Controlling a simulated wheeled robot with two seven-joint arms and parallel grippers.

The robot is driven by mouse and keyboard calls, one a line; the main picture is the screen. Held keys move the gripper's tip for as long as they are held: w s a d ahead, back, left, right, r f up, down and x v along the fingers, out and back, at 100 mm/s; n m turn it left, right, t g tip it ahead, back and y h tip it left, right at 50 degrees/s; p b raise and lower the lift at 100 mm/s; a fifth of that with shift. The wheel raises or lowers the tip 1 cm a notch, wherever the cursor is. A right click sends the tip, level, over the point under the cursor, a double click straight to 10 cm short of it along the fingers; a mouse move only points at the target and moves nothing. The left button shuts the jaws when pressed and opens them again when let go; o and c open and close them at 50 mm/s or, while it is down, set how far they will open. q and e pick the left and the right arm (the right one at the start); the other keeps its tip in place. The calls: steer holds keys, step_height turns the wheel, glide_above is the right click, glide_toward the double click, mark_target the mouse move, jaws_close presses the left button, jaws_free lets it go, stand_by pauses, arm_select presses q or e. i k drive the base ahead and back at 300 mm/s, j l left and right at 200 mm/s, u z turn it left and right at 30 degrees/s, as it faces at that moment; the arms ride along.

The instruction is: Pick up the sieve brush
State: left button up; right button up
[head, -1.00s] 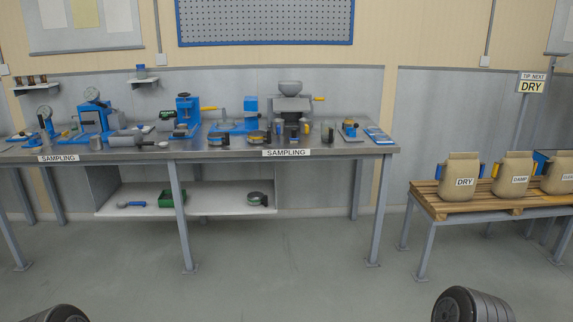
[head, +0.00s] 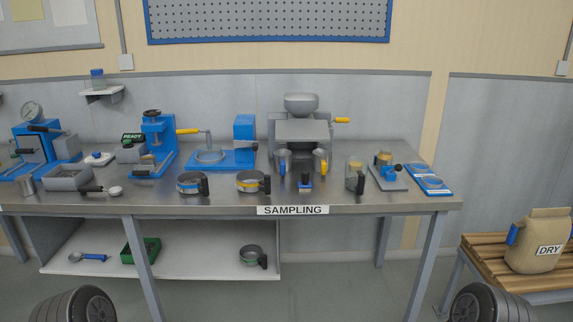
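A small blue and dark item (head: 305,182) stands near the front edge of the sampling bench (head: 340,200), just behind the SAMPLING label. It may be the sieve brush, but it is too small to be sure. To its left are two round sieve-like pans with dark handles, one with a yellow band (head: 253,182) and one further left (head: 192,184). Neither of my grippers shows in the head view.
A glass jar (head: 355,174) and a grey tray (head: 388,178) stand right of the small item. A grey hopper device (head: 302,130) is behind it. The lower shelf (head: 200,262) holds a blue-handled tool, a green box and another pan. Floor in front is clear.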

mark_target(304, 185)
steer(key=i+l+u, duration=0.2)
steer(key=i, duration=0.2)
steer(key=i+u, duration=0.25)
steer(key=i+l+u, duration=0.2)
steer(key=i, duration=0.25)
steer(key=l, duration=0.1)
